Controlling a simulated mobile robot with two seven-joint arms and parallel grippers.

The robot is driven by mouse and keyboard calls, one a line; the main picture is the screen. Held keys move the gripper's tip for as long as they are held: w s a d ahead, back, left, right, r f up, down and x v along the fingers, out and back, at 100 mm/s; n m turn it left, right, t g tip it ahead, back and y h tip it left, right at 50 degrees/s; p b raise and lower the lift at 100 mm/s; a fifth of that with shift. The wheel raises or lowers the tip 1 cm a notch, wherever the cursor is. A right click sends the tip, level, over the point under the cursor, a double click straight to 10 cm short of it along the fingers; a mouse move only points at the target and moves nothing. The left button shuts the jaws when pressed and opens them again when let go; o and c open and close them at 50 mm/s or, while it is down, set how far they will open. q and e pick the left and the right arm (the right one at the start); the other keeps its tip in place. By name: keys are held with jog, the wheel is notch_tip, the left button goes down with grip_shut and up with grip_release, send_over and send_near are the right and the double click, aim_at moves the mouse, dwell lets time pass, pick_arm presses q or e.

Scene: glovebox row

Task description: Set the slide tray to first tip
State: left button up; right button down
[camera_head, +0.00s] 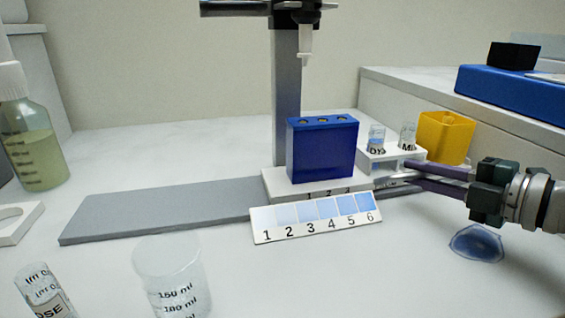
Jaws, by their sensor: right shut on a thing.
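The slide tray (277,186) is a low white carriage on a long grey rail (160,212). It carries a dark blue block (322,152) with several round openings on top. Numbers on the tray's front edge are partly hidden by the colour card. A grey column stands behind the block, with a downward tip (305,45) above it, left of the block's middle. My right gripper (385,183) reaches in from the right and is shut on the tray's right end. The exact contact is hard to see. My left gripper is not in view.
A blue colour card numbered 1 to 6 (257,229) leans before the tray. A white rack (372,161) with two vials and a yellow box (445,136) stand close behind my right gripper. A beaker (172,280) and labelled vial (45,292) stand in front. The rail's left part is clear.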

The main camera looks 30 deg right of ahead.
jog(key=shift+d, duration=0.15)
jog(key=c, duration=0.9)
grip_release()
jog(key=shift+s+d, duration=0.1)
jog(key=shift+o, duration=0.7)
notch_tip(320, 180, up, 12)
jog(key=a+p, duration=0.1)
jog(key=p, duration=0.6)
jog(key=shift+a, duration=0.15)
jog(key=r, duration=0.1)
jog(key=d+r+p, duration=0.1)
jog(key=r, duration=0.1)
jog(key=r+p, duration=0.1)
jog(key=r, duration=0.1)
jog(key=shift+d, duration=0.3)
jog(key=shift+c, duration=0.6)
jog(key=r+p, duration=0.2)
jog(key=r, duration=0.1)
jog(key=shift+a, duration=0.2)
